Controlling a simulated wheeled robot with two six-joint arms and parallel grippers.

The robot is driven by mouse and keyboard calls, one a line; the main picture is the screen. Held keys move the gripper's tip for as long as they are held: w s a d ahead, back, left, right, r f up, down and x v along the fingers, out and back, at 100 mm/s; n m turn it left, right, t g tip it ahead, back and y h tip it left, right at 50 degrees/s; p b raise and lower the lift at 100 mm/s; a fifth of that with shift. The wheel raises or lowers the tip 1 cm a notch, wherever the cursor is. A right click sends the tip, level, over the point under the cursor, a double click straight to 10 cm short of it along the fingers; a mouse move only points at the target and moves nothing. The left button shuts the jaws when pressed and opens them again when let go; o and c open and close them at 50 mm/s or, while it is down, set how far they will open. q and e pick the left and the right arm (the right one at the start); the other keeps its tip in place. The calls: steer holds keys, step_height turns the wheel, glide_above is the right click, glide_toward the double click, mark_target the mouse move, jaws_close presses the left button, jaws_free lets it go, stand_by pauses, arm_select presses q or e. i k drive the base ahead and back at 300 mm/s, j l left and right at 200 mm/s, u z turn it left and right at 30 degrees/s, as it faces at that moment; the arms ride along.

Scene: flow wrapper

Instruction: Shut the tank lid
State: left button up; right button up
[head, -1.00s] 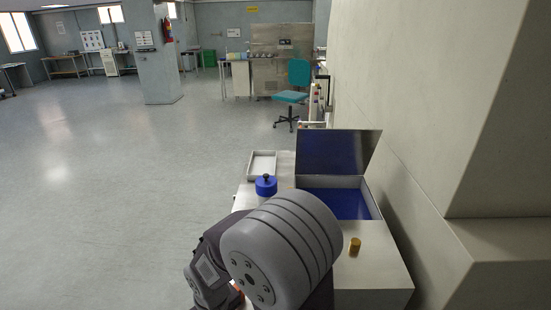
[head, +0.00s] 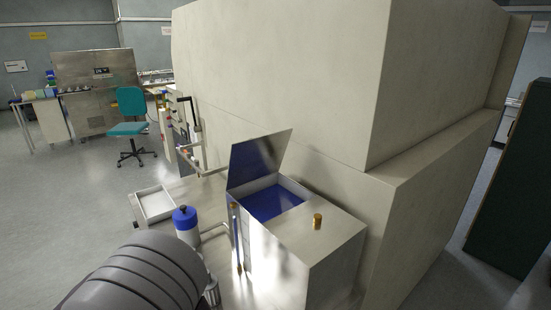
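The tank (head: 335,260) is a shiny metal box beside the big beige machine, in the right half of the head view. Its lid (head: 258,158) stands open, tilted up at the far left edge of the opening. Blue shows in the opening (head: 273,203) and on the inner face of the lid. A brass-coloured knob (head: 317,221) is on the tank's top. A thick grey link of my arm fills the lower left, apart from the lid. I see no fingertips of either gripper.
A thin upright gauge tube (head: 237,238) is on the tank's left side. Open floor lies to the left; a dark panel (head: 515,190) stands at right.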

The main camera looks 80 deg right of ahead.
mark_target(253, 160)
steer(key=i+l+z, duration=0.1)
steer(key=i+z, duration=0.2)
steer(key=z, duration=0.25)
steer(key=i+z, duration=0.3)
steer(key=z, duration=0.25)
steer(key=i+j+z, duration=0.2)
steer(key=z, duration=0.3)
steer(key=i+j+z, duration=0.25)
steer(key=z, duration=0.3)
steer(key=i+j+z, duration=0.15)
steer(key=j+z, duration=0.25)
steer(key=z, duration=0.15)
steer(key=i+j+z, duration=0.1)
steer(key=j+z, duration=0.75)
steer(key=z, duration=0.2)
steer(key=j+z, duration=0.55)
steer(key=k+l, duration=0.05)
steer(key=l, duration=0.05)
